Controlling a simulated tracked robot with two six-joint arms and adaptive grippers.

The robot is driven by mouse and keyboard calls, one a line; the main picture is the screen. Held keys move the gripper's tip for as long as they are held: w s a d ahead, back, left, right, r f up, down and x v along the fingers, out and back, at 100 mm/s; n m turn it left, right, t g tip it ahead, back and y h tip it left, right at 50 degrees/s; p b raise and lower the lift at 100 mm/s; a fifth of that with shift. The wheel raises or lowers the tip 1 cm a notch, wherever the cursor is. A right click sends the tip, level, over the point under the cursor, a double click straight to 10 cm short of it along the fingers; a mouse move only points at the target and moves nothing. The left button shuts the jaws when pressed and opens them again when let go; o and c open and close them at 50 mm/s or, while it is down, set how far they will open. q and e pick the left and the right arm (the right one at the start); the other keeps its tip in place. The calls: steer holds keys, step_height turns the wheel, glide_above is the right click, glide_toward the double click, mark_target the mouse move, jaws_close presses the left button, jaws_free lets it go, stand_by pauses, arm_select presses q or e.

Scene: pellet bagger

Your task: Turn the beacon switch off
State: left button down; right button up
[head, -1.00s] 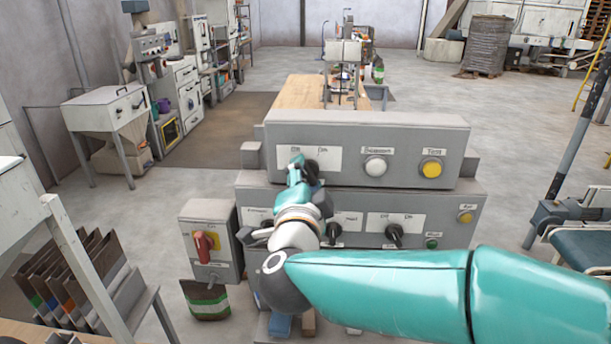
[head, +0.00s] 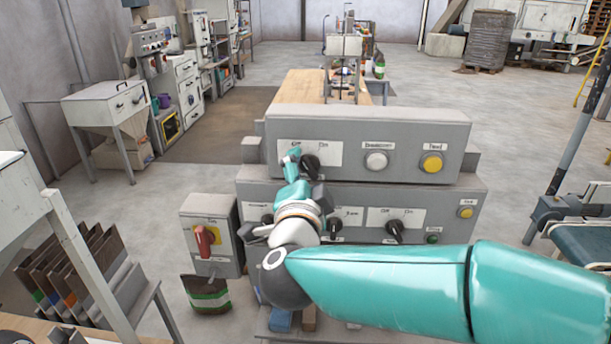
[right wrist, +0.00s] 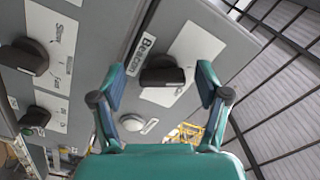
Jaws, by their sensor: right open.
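The beacon switch is a black rotary knob (right wrist: 162,76) on a white plate (right wrist: 190,58), beside a "Beacon" label in the right wrist view. Its bar handle lies between and beyond my right gripper's (right wrist: 160,88) two spread fingers. The gripper is open and empty; whether a finger touches the knob I cannot tell. In the head view the right gripper (head: 291,160) is in front of the upper grey panel's (head: 370,126) white plate, covering part of it. The knob is mostly hidden there. My left gripper is not in view.
A white lamp or button (head: 376,161) and a yellow button (head: 431,163) sit on the upper panel, to the right. The lower panel bears several black knobs, one (head: 394,229) with a plate. A box with a red handle (head: 205,241) stands at left.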

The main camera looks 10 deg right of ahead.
steer(key=v, duration=1.2)
steer(key=shift+f, duration=0.1)
steer(key=w+d+f+n+g+y, duration=0.1)
steer(key=w+f+n+g+y, duration=0.25)
steer(key=f, duration=1.05)
steer(key=w+f+n+g+y, duration=0.25)
steer(key=f+n, duration=0.25)
steer(key=f, duration=0.9)
steer(key=s+d+f+n+g, duration=0.2)
steer(key=s+f+g, duration=0.15)
steer(key=f, duration=0.85)
steer(key=s+f+n+g+y, duration=0.1)
steer(key=s+f+g, duration=0.2)
steer(key=s+f, duration=0.4)
steer(key=s+d+f+n+g+y, duration=0.1)
steer(key=s+f+g+y, duration=0.1)
steer(key=s+f+g, duration=0.2)
steer(key=s+f, duration=0.3)
steer(key=s, duration=0.4)
steer(key=shift+s+d, duration=0.25)
steer(key=shift+r, duration=0.1)
